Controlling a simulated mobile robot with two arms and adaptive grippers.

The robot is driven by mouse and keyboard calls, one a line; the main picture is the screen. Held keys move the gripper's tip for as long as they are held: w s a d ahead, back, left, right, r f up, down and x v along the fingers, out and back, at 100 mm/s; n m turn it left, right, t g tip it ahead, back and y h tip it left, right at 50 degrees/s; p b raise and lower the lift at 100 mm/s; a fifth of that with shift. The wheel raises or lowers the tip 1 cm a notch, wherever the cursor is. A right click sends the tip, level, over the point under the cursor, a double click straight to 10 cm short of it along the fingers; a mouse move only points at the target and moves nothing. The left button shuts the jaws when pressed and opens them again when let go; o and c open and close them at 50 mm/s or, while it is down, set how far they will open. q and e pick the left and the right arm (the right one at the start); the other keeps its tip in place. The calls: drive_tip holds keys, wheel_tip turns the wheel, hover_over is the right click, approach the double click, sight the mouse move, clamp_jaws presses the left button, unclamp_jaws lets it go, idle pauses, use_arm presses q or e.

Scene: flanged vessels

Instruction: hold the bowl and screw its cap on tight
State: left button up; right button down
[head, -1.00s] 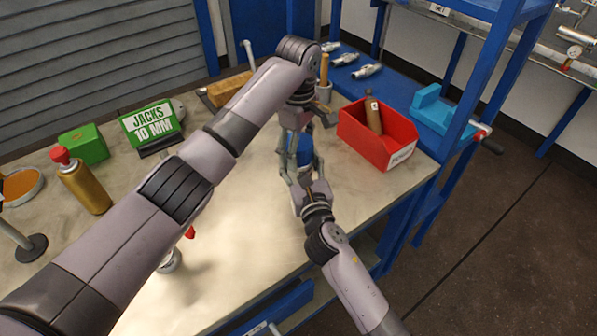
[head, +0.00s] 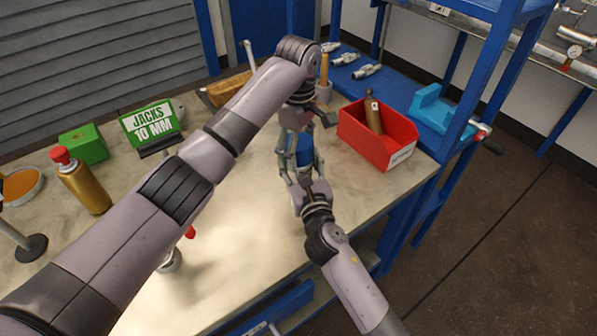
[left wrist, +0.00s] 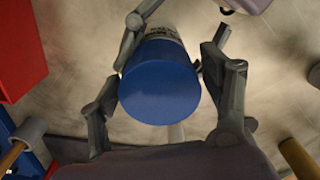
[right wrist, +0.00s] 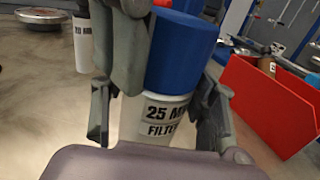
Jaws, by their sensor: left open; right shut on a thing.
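The bowl (right wrist: 155,125) is a white cylinder labelled "25 M.. FILTER", upright in the right wrist view. Its blue cap (right wrist: 183,50) sits on top; whether it is fully seated cannot be told. The cap also shows in the head view (head: 305,157) and from above in the left wrist view (left wrist: 160,85). My right gripper (head: 302,178) is shut on the bowl from the near side. My left gripper (head: 298,140) points down over the cap. In the left wrist view its open fingers (left wrist: 165,110) stand on either side of the cap, apart from it.
A red bin (head: 380,138) with a brown bottle stands to the right. Another white labelled vessel (right wrist: 83,42) stands on the bench behind. A gold bottle (head: 84,185), a green box (head: 84,145) and a "JACKS 10 MM" sign (head: 150,122) are at left. The bench's front middle is mostly clear.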

use_arm(q)
drive_tip(key=shift+r, duration=2.25)
drive_tip(key=shift+o, duration=0.4)
drive_tip(key=o, duration=0.5)
wheel_tip(320, 180, up, 12)
